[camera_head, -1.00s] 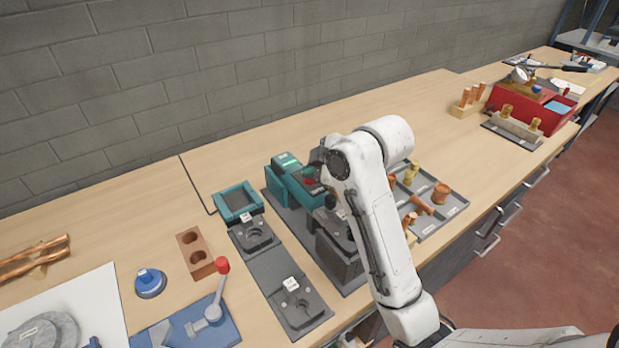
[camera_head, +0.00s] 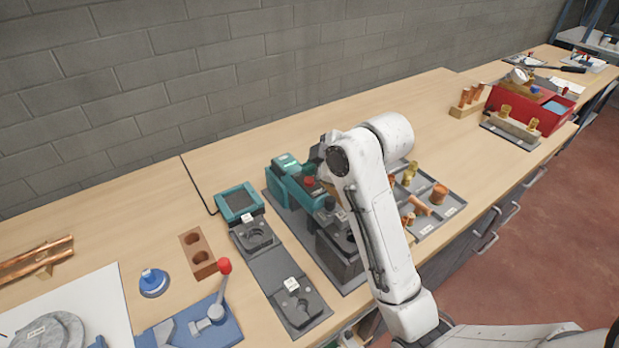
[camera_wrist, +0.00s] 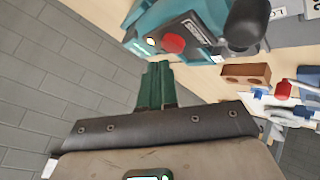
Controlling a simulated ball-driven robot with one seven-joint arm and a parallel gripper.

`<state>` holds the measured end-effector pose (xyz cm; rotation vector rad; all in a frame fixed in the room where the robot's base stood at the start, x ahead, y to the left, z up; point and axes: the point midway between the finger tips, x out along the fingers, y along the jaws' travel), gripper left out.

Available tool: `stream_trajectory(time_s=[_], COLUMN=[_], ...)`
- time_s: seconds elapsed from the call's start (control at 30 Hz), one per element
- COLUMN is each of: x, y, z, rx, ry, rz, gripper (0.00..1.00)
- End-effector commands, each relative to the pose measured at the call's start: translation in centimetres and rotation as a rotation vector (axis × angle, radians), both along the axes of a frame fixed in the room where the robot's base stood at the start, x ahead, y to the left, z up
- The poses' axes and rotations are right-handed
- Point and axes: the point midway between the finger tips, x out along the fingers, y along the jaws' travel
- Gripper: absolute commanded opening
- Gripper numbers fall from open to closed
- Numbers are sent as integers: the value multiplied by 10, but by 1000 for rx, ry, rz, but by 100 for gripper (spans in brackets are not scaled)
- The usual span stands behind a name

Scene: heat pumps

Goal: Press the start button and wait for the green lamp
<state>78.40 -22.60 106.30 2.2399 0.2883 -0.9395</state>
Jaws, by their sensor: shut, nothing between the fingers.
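The teal-and-dark machine (camera_head: 290,183) stands on the bench, left of my arm. Its red button (camera_head: 309,181) shows beside my wrist. In the wrist view, the machine's teal housing (camera_wrist: 200,18) fills the top right. I cannot tell which control is the start button, and no lit green lamp is clear. My gripper (camera_wrist: 158,66) is shut and empty, its green fingers pointing at the machine with a gap visible. In the head view my arm hides the fingers.
Dark fixtures (camera_head: 272,270) lie left of the machine, by a teal-framed tray (camera_head: 240,203). A compartment tray of copper parts (camera_head: 450,205) lies right of my arm. A lever tool with a red knob (camera_head: 224,267) stands at front left. The bench behind is clear to the wall.

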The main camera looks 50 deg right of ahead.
Motion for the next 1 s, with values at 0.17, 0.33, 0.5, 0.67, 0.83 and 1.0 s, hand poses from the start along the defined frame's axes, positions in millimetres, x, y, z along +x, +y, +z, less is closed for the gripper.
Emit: stream_trajectory(time_s=[0.17, 0.33, 0.5, 0.67, 0.83, 1.0], x=[0, 0, 0, 0, 0, 0], y=[0, 0, 0, 0, 0, 0], z=[5, 20, 36, 49, 51, 50], rx=[-1, -1, -1, -1, 0, 0], ry=[-1, -1, -1, 0, 0, 0], rz=[-1, -1, -1, 1, 0, 0], gripper=[0, 0, 0, 0, 0, 0])
